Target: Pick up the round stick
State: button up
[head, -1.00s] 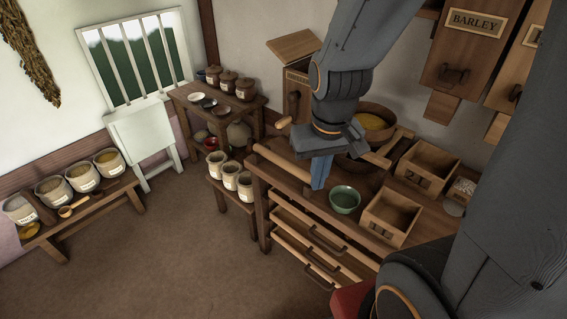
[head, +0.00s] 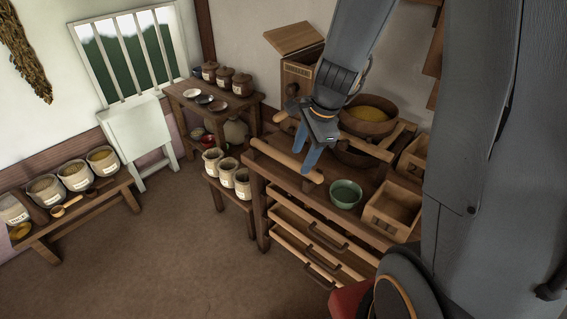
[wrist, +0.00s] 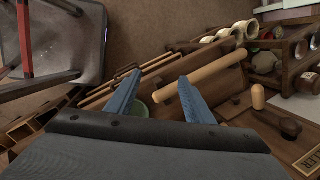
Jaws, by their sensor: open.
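The round stick (head: 272,154) is a plain pale wooden rod lying along the front left edge of the brown workbench (head: 259,189). My gripper (head: 306,160) is open above the stick's right part, its two blue fingers pointing down. In the wrist view the stick (wrist: 214,69) runs diagonally; its near end shows between the fingers of my gripper (wrist: 160,77), and the right fingertip covers part of it. I cannot tell whether a finger touches it.
A green bowl (head: 345,194) stands close right of the stick, with an open wooden box (head: 391,210) beyond it. A mill with a crank (head: 299,77) and a large grain bowl (head: 369,119) stand behind. Drawers (head: 305,237) hang open below.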

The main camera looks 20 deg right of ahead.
aim_at(299, 163)
jog(key=w+d+f+m, duration=0.1)
jog(key=w+f+m, duration=0.1)
jog(key=w+m, duration=0.1)
jog(key=w+d+f+m+b, duration=0.1)
jog(key=w+f+m, duration=0.1)
jog(key=m, duration=0.3)
jog(key=w+d+f+m+t+b, duration=0.1)
jog(key=w+f+m, duration=0.1)
jog(key=w+m, duration=0.1)
jog(key=shift+w+d+m, duration=0.35)
jog(key=shift+d+m, duration=0.05)
jog(key=shift+x, duration=1.15)
jog(key=x, duration=0.2)
jog(key=b+x, duration=0.1)
jog(key=x, duration=0.1)
jog(key=shift+d+f, duration=0.2)
jog(key=shift+d, duration=0.15)
jog(key=shift+w+a+f+y, duration=0.1)
jog(key=shift+w+f+y, duration=0.2)
jog(key=shift+f, duration=0.2)
grip_shut()
